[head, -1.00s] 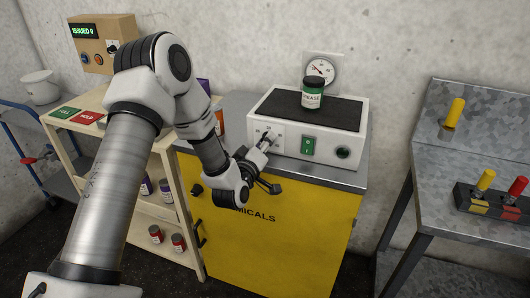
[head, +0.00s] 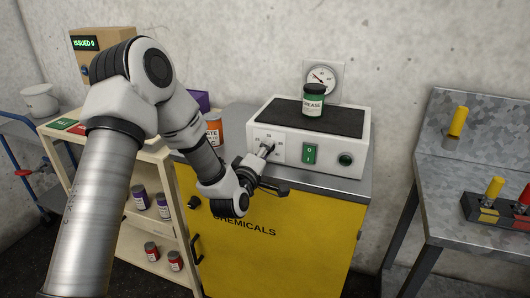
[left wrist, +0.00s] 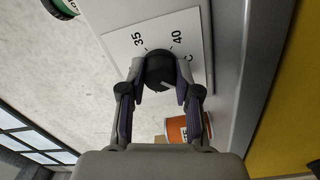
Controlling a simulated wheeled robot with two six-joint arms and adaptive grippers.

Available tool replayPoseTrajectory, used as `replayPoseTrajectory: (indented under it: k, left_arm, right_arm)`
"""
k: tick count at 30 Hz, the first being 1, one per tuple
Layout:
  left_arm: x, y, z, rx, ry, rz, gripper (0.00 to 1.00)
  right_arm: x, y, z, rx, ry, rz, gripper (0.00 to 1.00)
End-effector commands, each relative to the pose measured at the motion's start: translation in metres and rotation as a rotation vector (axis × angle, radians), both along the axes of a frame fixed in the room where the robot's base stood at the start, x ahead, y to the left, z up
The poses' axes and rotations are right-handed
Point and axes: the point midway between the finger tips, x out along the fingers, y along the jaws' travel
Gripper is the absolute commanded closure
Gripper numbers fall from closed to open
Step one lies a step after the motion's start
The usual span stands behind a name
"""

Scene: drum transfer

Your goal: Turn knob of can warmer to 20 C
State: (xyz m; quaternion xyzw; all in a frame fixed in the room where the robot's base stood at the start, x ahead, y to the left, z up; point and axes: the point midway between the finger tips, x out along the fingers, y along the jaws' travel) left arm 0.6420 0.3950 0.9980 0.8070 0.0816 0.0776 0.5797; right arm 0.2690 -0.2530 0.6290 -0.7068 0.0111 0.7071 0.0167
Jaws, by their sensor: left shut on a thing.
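The can warmer (head: 350,153) is a white box with a black top, standing on a yellow cabinet. A white dial plate (head: 262,137) is on its front, left of the green switch (head: 309,154). My left gripper (head: 268,149) is at this plate, shut on the dark round knob (left wrist: 159,66). In the left wrist view, both fingers of the gripper (left wrist: 160,80) flank the knob. A short pale mark on the knob faces the lower right there, away from the printed 35 and 40. Other numbers are hidden or unclear. My right gripper is not in view.
A green-labelled grease can (head: 313,102) stands on the warmer, below a wall gauge (head: 320,78). A metal bench (head: 455,185) stands at right.

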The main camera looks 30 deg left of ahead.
Motion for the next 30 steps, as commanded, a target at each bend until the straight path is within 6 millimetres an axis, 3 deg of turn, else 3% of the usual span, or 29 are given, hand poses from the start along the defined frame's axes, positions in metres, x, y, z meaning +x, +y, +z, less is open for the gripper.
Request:
replayPoseTrajectory:
  k: [4,5,6,17,27,30]
  left_arm:
    - [0.0,0.001,0.001,0.0,-0.003,0.002,1.0]
    - [0.0,0.001,0.001,0.0,-0.003,0.002,0.57]
    - [0.0,0.001,0.001,0.001,-0.003,0.002,0.43]
    - [-0.004,-0.001,0.0,0.0,0.0,0.0,0.43]
    - [-0.064,-0.013,-0.003,-0.002,0.001,0.002,0.43]
    - [-0.072,-0.015,-0.002,0.0,0.0,0.001,0.43]
  right_arm:
    - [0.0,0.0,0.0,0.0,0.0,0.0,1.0]
    - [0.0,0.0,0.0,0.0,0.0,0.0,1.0]
    - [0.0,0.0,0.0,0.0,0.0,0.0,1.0]
    - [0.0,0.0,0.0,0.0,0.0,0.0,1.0]
    - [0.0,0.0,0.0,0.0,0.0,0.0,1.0]
    - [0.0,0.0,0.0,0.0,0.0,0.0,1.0]
